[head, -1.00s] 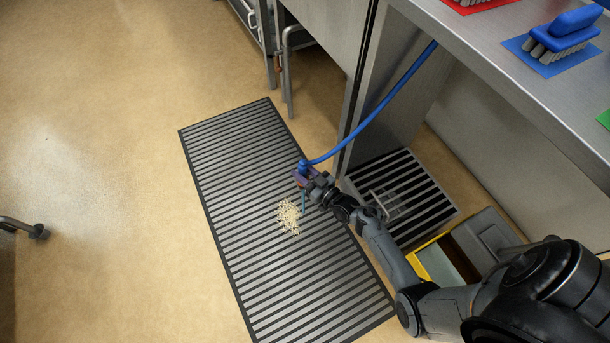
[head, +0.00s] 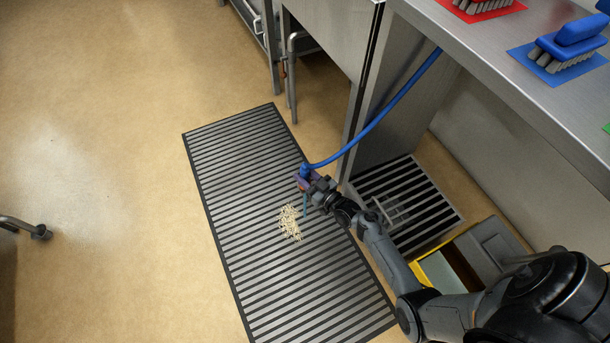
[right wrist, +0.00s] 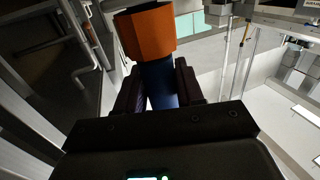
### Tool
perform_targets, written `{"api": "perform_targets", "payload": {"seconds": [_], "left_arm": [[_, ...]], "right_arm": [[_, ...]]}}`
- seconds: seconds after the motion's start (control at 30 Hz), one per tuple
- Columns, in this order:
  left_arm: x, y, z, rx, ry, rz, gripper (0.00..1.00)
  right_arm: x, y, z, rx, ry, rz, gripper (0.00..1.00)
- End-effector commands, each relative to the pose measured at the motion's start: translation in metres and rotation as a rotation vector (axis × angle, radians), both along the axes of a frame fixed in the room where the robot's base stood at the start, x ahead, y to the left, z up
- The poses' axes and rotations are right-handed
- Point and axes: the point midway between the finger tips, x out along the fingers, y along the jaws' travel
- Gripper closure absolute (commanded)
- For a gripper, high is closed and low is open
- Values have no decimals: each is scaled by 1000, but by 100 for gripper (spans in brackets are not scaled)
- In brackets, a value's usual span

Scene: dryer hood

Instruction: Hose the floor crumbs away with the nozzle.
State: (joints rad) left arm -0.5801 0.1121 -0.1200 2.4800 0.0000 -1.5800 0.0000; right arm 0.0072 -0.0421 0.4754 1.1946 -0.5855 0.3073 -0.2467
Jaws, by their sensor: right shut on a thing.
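Pale crumbs (head: 290,223) lie in one small heap on the slatted floor grate (head: 236,165). My right gripper (head: 306,180) is above the grate, up and slightly right of the heap in the head view. It is shut on the nozzle (head: 305,170), which has a blue hose (head: 388,108) running up to the steel counter. In the right wrist view the nozzle (right wrist: 146,34) shows an orange part and a dark blue body between the fingers. A thin teal streak shows below the gripper, beside the crumbs. My left gripper is out of view.
A steel counter (head: 500,70) stands at the right with blue and red brushes on top. Below it are a second grate (head: 425,215) and a yellow-and-grey bin (head: 440,270). Steel legs (head: 291,80) stand at the top. The tan floor at left is mostly clear.

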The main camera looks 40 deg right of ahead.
Motion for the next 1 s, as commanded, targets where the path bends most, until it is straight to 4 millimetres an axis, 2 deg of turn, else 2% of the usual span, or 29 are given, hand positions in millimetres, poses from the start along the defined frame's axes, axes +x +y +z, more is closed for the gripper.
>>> {"api": "perform_targets", "payload": {"seconds": [0.57,1.0], "left_arm": [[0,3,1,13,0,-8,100],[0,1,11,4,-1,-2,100]], "right_arm": [[0,1,1,0,-3,0,93],[-10,17,2,-1,-2,1,93]]}}
